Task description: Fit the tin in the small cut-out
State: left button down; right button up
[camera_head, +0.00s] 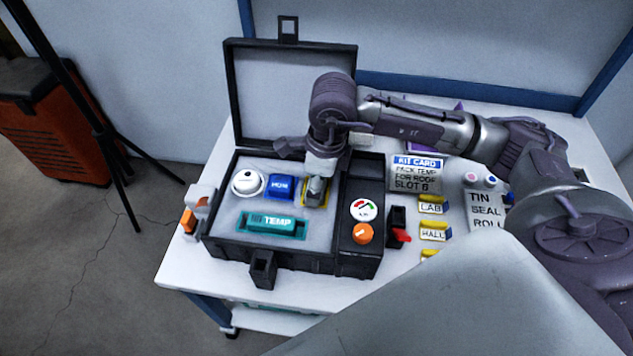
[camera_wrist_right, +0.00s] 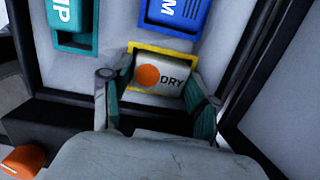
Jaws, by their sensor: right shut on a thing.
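The tin (camera_wrist_right: 160,76), pale with an orange dot and the word DRY, sits between the fingers of my right gripper (camera_wrist_right: 158,88). In the head view the right gripper (camera_head: 319,172) points down over the foam of the open black case. The small cut-out (camera_wrist_right: 166,50) has a yellow border, which shows around the tin in the wrist view; in the head view the border (camera_head: 307,203) shows beside the tin. The tin appears in line with the cut-out, but I cannot tell how deep it sits. My left gripper is not in view.
The foam also holds a white round piece (camera_head: 248,182), a blue block (camera_head: 281,187) and a teal TEMP block (camera_head: 271,225). The case's right compartment holds a dial (camera_head: 363,210) and an orange knob (camera_head: 362,234). The raised lid (camera_head: 294,98) stands behind. A kit card (camera_head: 417,174) lies right.

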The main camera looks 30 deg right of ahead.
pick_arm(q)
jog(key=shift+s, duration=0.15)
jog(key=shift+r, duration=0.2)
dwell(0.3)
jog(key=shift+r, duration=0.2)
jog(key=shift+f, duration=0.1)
pick_arm(e)
jog(key=o, duration=1.1)
jog(key=shift+f, duration=0.1)
jog(key=shift+o, duration=0.2)
jog(key=shift+o, duration=1.1)
